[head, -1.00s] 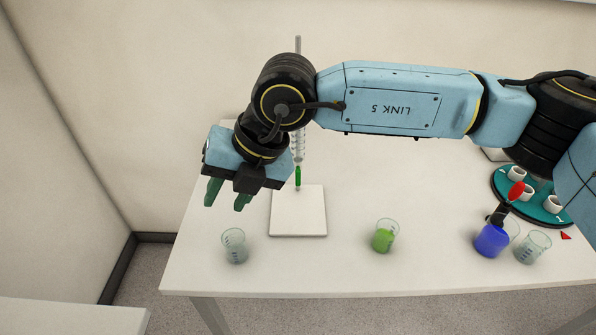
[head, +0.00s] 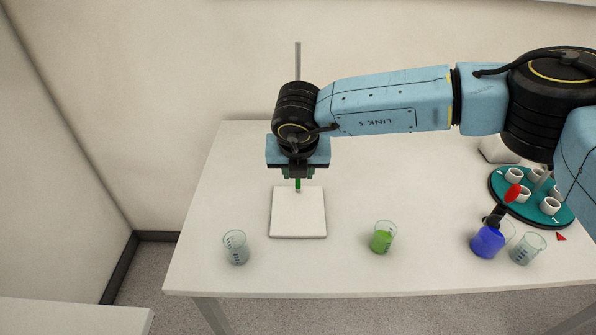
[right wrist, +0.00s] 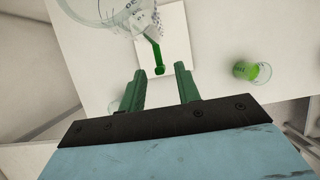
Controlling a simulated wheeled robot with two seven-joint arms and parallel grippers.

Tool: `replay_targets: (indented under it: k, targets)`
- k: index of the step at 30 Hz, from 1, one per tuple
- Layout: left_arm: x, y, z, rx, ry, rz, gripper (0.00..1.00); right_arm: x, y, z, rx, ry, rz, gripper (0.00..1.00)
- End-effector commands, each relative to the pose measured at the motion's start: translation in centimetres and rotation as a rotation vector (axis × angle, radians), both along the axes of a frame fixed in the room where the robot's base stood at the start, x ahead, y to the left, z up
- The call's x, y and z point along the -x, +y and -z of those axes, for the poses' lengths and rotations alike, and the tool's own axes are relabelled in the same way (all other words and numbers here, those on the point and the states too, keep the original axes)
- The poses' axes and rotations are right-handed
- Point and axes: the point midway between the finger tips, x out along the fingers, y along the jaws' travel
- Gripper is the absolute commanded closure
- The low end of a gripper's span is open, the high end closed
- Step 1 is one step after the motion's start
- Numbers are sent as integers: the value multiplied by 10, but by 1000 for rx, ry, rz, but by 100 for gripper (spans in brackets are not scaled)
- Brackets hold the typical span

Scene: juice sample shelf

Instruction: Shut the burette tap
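The burette is mostly hidden behind my right arm in the head view; its green lower tip (head: 298,184) shows above the white stand base (head: 298,222). In the right wrist view the burette's clear graduated tube (right wrist: 112,12) is at the top, with the green tap part (right wrist: 156,52) hanging below it. My right gripper (right wrist: 161,80) is open, its two green fingers apart. The green part's rounded end lies between and just beyond the fingertips in the picture, with no contact visible. In the head view the right gripper (head: 297,174) is in front of the burette. My left gripper is not in view.
An empty beaker (head: 236,248) stands left of the base, and a beaker of green liquid (head: 382,237) stands right. The stand rod (head: 298,62) rises behind my arm.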

Motion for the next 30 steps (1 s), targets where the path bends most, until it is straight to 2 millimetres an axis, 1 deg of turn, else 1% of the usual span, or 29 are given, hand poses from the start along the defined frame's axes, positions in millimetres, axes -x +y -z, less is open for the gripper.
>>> replay_targets:
  k: [3,6,10,16,17,24,30]
  targets:
    - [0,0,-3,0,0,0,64,-6,0,14,0,2,2,67]
    - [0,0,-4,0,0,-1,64,-9,0,21,0,0,1,67]
    - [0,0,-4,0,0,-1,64,-10,0,25,0,0,-1,67]
    - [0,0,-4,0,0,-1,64,-10,0,25,0,0,-1,67]
    - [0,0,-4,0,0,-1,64,-10,0,25,0,0,0,69]
    - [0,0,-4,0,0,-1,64,-10,0,25,-1,0,0,100]
    - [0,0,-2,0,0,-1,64,-11,0,25,4,-1,0,100]
